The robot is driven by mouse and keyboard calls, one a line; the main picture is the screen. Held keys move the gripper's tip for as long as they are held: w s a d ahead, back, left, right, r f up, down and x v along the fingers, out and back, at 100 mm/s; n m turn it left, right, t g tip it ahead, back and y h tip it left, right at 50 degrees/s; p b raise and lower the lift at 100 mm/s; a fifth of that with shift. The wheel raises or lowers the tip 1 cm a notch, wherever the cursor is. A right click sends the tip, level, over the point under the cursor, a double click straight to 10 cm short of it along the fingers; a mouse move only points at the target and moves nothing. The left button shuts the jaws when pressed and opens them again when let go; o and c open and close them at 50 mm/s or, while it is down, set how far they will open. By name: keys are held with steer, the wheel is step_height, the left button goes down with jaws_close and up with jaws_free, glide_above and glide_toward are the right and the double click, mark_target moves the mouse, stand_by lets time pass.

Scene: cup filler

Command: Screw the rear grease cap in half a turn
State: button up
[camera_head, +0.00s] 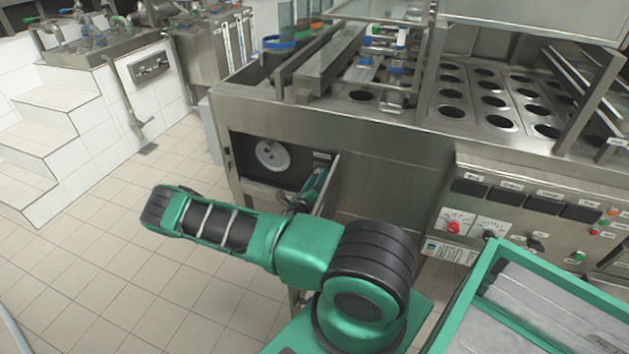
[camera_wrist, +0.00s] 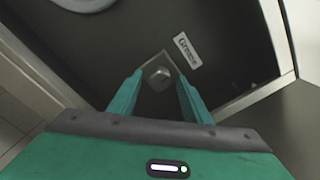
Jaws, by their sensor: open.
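In the wrist view a small grey metal cap (camera_wrist: 159,75) stands out from the dark panel inside the machine, beside a white label (camera_wrist: 187,50) that seems to read "Grease". Only this one cap shows, and I cannot tell from the view whether it is the rear one. My gripper (camera_wrist: 158,84) is open, with one green finger on each side of the cap and a visible gap to it. The cap appears between the fingertips; its depth is hard to judge. In the head view my gripper (camera_head: 314,188) reaches into the machine's front opening, and the cap is hidden.
A white round wheel (camera_head: 272,155) sits in the same opening, left of my gripper; its edge shows in the wrist view (camera_wrist: 85,3). The opening's metal frame (camera_wrist: 280,35) is close on the right. A control panel (camera_head: 510,215) and a green-edged tray (camera_head: 470,300) lie right of my arm.

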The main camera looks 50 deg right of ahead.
steer(key=c, duration=1)
steer(key=shift+a, duration=0.3)
steer(key=shift+c, duration=0.2)
steer(key=m, duration=1.8)
steer(key=shift+s+d, duration=0.1)
steer(key=shift+d, duration=0.25)
steer(key=shift+m, duration=0.4)
steer(key=shift+f, duration=0.1)
steer(key=o, duration=1)
steer(key=shift+o, duration=0.2)
